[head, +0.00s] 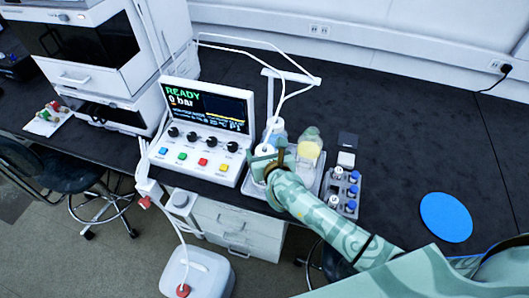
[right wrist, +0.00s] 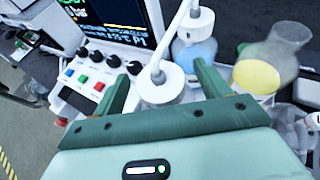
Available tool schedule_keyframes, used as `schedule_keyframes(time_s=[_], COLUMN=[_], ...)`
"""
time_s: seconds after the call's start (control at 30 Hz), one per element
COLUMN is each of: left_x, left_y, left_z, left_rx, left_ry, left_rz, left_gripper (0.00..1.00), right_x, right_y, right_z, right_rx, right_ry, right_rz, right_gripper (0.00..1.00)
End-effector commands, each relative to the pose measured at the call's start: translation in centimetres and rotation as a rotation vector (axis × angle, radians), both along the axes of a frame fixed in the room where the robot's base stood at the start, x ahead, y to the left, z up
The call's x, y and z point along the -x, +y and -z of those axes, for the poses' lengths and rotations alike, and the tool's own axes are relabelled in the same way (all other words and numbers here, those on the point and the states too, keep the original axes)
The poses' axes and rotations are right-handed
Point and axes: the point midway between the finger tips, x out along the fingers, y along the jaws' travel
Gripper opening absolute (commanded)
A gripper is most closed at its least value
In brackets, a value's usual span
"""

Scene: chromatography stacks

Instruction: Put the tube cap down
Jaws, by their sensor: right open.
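The tube cap (right wrist: 160,82) is a white round cap with a white tube rising from its top. In the right wrist view it sits between the two green fingers of my right gripper (right wrist: 163,85), with gaps on both sides. What lies under the cap is mostly hidden by the gripper body. In the head view the right gripper (head: 268,160) is over the white tray of bottles (head: 252,190), beside the control box. The gripper is open. My left gripper is not in view.
A bottle with blue liquid (head: 276,128) and a flask with yellow liquid (head: 309,150) stand close to the gripper. A vial rack (head: 341,190) is right of them. The control box (head: 205,130) reads READY, 0 bar. A blue disc (head: 446,217) lies on the otherwise clear right bench.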

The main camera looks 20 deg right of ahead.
Motion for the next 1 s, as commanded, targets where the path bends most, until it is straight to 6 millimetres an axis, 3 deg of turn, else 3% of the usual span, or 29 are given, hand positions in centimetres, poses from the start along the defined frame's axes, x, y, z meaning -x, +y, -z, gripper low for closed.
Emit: schedule_keyframes(time_s=[0.23,0.27,0.4,0.5,0.77,1.0], left_x=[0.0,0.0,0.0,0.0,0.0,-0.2], left_y=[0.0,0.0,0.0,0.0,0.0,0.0], left_z=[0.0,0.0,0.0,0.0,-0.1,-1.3], left_rx=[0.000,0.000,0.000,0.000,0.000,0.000], left_ry=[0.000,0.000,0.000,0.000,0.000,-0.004], left_rz=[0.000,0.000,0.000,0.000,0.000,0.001], left_gripper=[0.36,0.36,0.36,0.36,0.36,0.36], right_x=[-0.3,-0.3,-0.3,-0.3,-0.3,-0.3], right_y=[0.0,0.0,0.0,0.0,0.0,0.0], right_z=[0.1,0.0,0.0,0.0,-0.2,-3.3], right_rx=[0.000,0.000,0.000,0.001,0.000,-0.001], right_ry=[-0.001,-0.001,-0.001,-0.001,-0.001,-0.005], right_rz=[-0.001,-0.001,-0.001,-0.001,-0.001,-0.002], right_gripper=[0.75,0.70,0.31,0.22,0.22,0.22])
